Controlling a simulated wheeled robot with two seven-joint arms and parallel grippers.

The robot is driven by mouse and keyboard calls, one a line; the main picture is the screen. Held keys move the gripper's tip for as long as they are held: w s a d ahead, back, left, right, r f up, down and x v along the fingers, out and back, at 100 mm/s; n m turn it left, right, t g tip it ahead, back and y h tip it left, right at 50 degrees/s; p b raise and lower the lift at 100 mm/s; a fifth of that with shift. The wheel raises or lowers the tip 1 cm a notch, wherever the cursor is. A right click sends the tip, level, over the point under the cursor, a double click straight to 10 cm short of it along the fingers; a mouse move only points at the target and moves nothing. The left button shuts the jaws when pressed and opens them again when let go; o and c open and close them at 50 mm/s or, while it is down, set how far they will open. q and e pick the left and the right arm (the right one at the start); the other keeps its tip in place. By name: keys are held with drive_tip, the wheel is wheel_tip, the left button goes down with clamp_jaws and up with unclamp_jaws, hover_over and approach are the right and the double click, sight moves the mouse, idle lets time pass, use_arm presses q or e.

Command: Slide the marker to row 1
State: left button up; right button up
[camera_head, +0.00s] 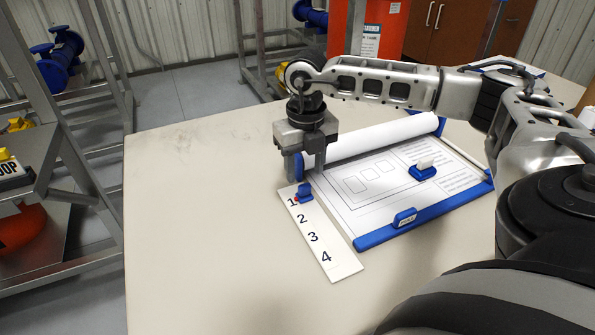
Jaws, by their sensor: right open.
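A white strip (328,247) with rows numbered 1 to 4 lies on the table, row 1 at its far end. The blue marker (305,192) sits on the strip beside the number 1, at the strip's right edge. My right gripper (308,172) points down just behind the marker, over the far end of the strip. Its jaws are open and the marker appears to be in front of them; whether they touch it I cannot tell. My left gripper is not in view.
A blue-edged drawing board (420,222) with a rolled sheet (375,137) lies right of the strip. A blue-and-white block (423,170) and a blue label tab (405,217) are on it. The table (200,220) is clear on the left.

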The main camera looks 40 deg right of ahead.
sight(305, 184)
drive_tip(key=shift+r, duration=0.15)
drive_tip(key=shift+r+p, duration=1.55)
drive_tip(key=shift+r, duration=0.45)
